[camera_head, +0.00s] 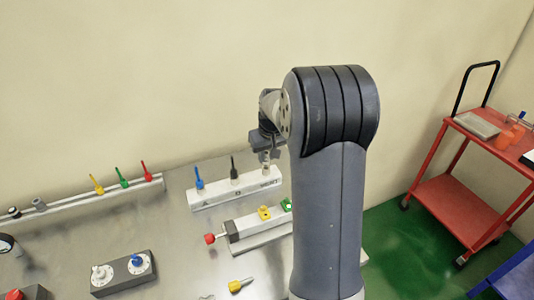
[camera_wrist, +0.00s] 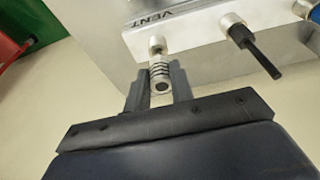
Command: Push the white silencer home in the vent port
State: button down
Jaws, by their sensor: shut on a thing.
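The white silencer (camera_wrist: 159,73) shows in the wrist view as a pale, ribbed cylinder with a dark hole in its near end. My gripper (camera_wrist: 161,82) is shut on it, one dark finger on each side. Its far end lines up with a pale round fitting (camera_wrist: 156,44) at the block marked VENT (camera_wrist: 187,32); I cannot tell how deep it sits. In the head view, my gripper (camera_head: 267,152) is above the right end of the white block (camera_head: 235,190), partly hidden by my arm.
A black-stemmed fitting (camera_wrist: 252,44) stands beside the vent port; a blue one (camera_head: 198,178) is farther left. A rail (camera_head: 85,196) with coloured levers is at left. A red trolley (camera_head: 450,195) stands right.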

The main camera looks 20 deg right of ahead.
jog(key=shift+s+b+x, duration=0.25)
jog(key=shift+b+x, duration=0.4)
jog(key=shift+x, duration=0.3)
jog(key=c, duration=1.1)
grip_release()
jog(key=shift+c, duration=0.2)
jog(key=p+v, duration=0.4)
jog(key=v, duration=0.3)
jog(key=b+v, duration=0.1)
jog(key=v, duration=0.9)
jog(key=shift+s+r, duration=0.15)
jog(key=shift+r, duration=0.2)
